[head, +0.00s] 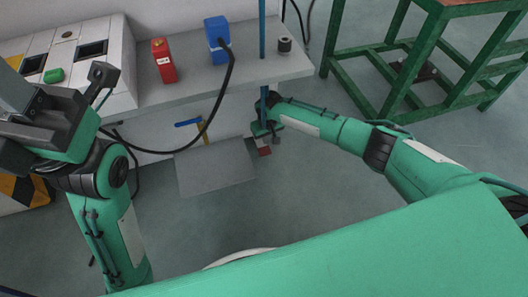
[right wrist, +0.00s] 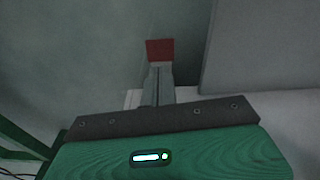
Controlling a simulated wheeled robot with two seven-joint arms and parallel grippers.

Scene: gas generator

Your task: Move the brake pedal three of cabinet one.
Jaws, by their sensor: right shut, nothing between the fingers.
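A small red block (head: 264,151), which looks like the brake pedal, is low at the front of the white cabinet (head: 150,143), beside a grey panel (head: 215,172). My right gripper (head: 262,139) points down at it. In the right wrist view the gripper (right wrist: 157,70) is shut and empty, with the red block (right wrist: 160,50) just beyond its fingertips. I cannot tell whether they touch. Any lever behind the block is hidden. My left gripper (head: 103,73) is raised at the left, over the white console, and its jaws are unclear.
A red can (head: 163,61) and a blue can (head: 217,40) with a black hose stand on the grey ledge (head: 190,82). A blue post (head: 262,30) rises near my right gripper. A green metal frame (head: 410,60) stands at the right. Bare floor lies in front of the cabinet.

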